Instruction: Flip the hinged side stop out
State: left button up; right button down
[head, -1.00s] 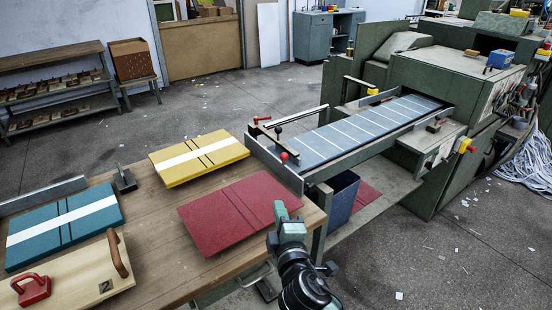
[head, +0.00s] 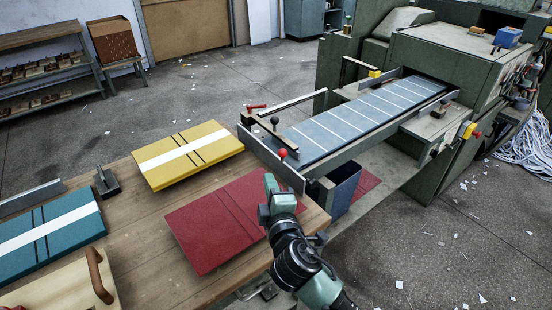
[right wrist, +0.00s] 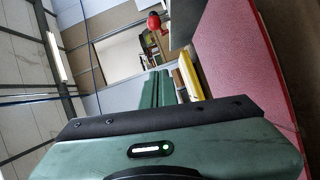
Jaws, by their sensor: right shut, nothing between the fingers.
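The feeder's conveyor table (head: 332,146) leads into the green machine. Across its near end lies a dark bar with a red ball knob (head: 282,153) and a black ball knob (head: 275,120). I cannot tell for certain which fitting is the hinged side stop. My right gripper (head: 269,180) is shut and empty, just in front of the red ball knob and apart from it, over the edge of the red board. In the right wrist view the shut fingers (right wrist: 155,88) point forward, and a red ball shows beyond them. My left gripper is out of view.
A red board (head: 215,225), a yellow board (head: 187,156) and a teal board (head: 45,235) lie on the wooden table (head: 140,220). A red handle (head: 257,107) stands at the feeder's far left corner. A blue bin (head: 342,188) stands below the feeder.

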aim_at(277, 159)
jog(key=x, duration=1)
jog(key=shift+r, duration=0.15)
jog(key=d, duration=0.2)
jog(key=w+d+p, duration=0.1)
jog(key=shift+d+f, duration=0.1)
jog(key=shift+f, duration=0.2)
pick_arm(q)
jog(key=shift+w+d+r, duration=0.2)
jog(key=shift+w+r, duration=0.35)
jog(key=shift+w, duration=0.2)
pick_arm(e)
jog(key=shift+w+d+f, duration=0.1)
jog(key=shift+d, duration=0.1)
